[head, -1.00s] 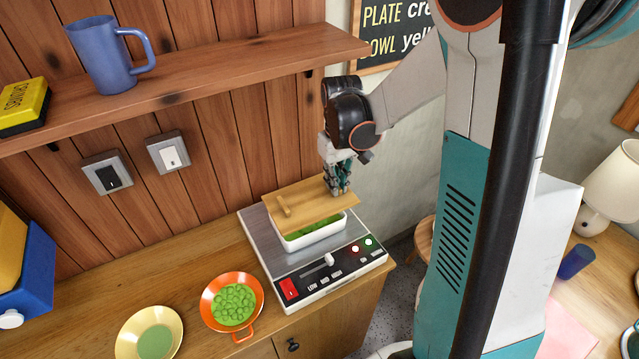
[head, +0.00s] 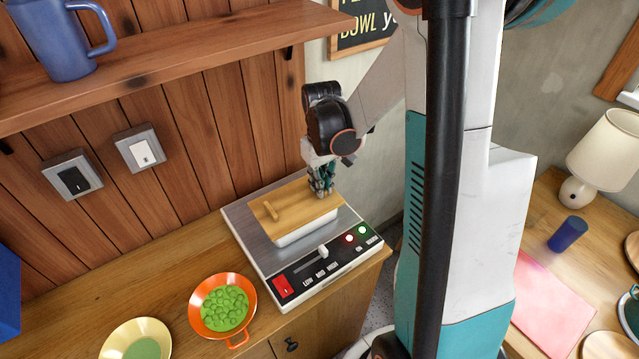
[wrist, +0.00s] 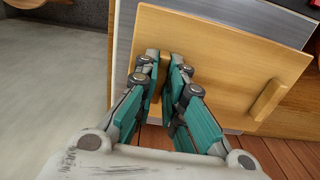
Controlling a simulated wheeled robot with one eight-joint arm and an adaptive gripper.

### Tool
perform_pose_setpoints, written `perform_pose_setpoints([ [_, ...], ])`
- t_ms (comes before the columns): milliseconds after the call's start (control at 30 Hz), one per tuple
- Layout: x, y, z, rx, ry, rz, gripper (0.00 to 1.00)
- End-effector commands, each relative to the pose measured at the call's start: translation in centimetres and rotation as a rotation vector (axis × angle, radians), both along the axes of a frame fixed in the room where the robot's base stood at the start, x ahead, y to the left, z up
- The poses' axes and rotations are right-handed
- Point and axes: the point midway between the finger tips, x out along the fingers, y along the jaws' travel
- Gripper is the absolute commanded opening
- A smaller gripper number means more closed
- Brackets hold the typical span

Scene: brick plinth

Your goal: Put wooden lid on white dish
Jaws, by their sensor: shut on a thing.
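The wooden lid (head: 300,212) lies over the white dish (head: 306,234) on the hotplate and looks level. It covers the dish's opening, so the inside is hidden. Only the dish's white front wall shows, below the lid's front edge. The lid has a bar handle near each end; the left one is free. My gripper (head: 322,192) is at the lid's right end, shut on the handle there. In the wrist view my gripper (wrist: 161,82) has its fingers either side of that handle, and the lid (wrist: 215,62) fills the space ahead.
The hotplate (head: 250,222) has a red switch, slider and lit lamps at its front. An orange pan (head: 207,315) with green pieces and a cream bowl (head: 122,338) stand left on the counter. A shelf with a blue mug (head: 68,42) is above.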

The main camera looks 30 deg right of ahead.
Motion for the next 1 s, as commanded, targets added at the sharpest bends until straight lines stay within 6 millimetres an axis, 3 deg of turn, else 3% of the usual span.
perform_pose_setpoints([
  [100, 0.0, 0.0, -0.4, 0.000, 0.000, 0.000, 0.00],
  [133, 0.1, 0.0, -0.3, 0.000, 0.000, 0.000, 0.17],
  [200, 0.0, 0.0, -0.3, 0.000, 0.000, 0.000, 0.30],
  [633, 0.0, 0.0, 0.4, 0.000, 0.000, 0.000, 0.30],
  [1000, 0.0, 0.0, 6.1, 0.000, 0.000, 0.000, 0.30],
])
